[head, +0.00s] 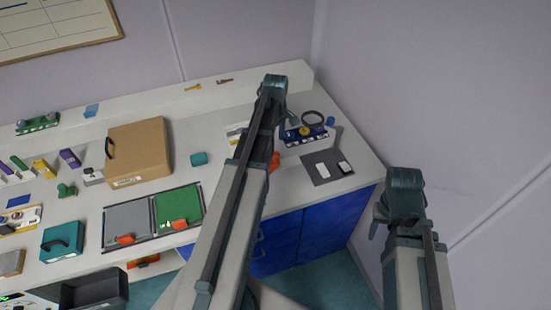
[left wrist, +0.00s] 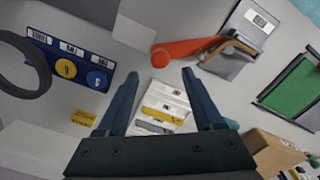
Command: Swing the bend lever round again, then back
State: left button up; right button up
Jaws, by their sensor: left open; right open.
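An orange lever (left wrist: 190,50) with a rounded end lies across the upper middle of the left wrist view. Its rounded end is just beyond and between the open fingertips of my left gripper (left wrist: 160,75); nothing is held, and I cannot tell if they touch. In the head view a bit of orange (head: 274,162) shows beside my left arm, which hides most of that gripper. My right arm is at the lower right, away from the worktop objects; its gripper (head: 383,212) is only partly visible.
A blue board (left wrist: 66,68) with yellow and blue discs and a dark ring (left wrist: 18,65) stand beside the lever. A grey panel (head: 318,171) with white pieces lies at the right. Green (head: 178,205) and grey mats and a brown case (head: 138,155) are to the left.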

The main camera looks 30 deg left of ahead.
aim_at(275, 153)
pick_arm(q)
notch_tip(275, 153, down, 7)
jog(key=b, duration=0.5)
jog(key=shift+b, duration=0.35)
jog(key=shift+r, duration=0.1)
grip_shut()
dwell(0.8)
